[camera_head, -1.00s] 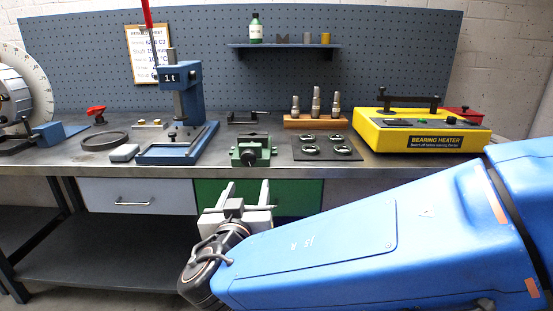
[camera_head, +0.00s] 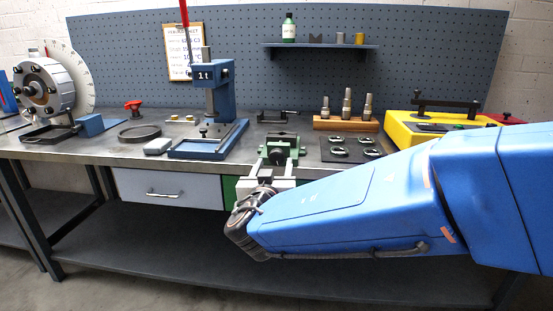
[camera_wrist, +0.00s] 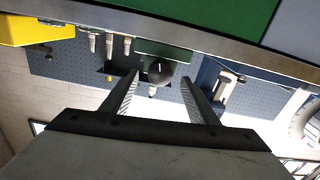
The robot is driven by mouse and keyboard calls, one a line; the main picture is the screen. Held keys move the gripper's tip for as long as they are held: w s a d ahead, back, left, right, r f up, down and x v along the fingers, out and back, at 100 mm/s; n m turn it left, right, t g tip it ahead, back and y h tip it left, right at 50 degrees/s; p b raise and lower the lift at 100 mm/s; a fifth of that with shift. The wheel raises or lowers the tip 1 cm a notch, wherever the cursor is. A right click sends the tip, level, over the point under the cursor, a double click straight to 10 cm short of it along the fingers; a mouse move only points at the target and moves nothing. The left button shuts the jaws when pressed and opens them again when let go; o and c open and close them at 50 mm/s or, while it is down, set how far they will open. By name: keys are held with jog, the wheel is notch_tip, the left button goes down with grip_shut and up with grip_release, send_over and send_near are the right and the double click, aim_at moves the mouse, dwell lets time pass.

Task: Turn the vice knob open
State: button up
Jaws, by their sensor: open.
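The green vice (camera_head: 280,148) stands on the workbench near its front edge, between the blue press and the dark mat. Its round dark knob (camera_wrist: 159,70) faces my gripper and appears between the fingers in the wrist view. The vice body (camera_wrist: 176,52) shows behind the knob there. My gripper (camera_head: 278,163) is in front of the vice with its two fingers pointing at it. In the wrist view the gripper (camera_wrist: 160,82) is open, one finger on each side of the knob, with gaps visible. I cannot tell exactly how far the fingertips reach along the knob.
The blue press (camera_head: 216,110) stands left of the vice. The dark mat (camera_head: 330,157) with metal rings is to the right, before a wooden block (camera_head: 345,124) of fittings. The yellow bearing heater (camera_head: 400,130) is farther right. The bench's front edge (camera_head: 150,162) lies below.

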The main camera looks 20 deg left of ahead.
aim_at(276, 159)
jog(key=shift+x, duration=2.65)
jog(key=c, duration=1)
jog(key=shift+c, duration=0.2)
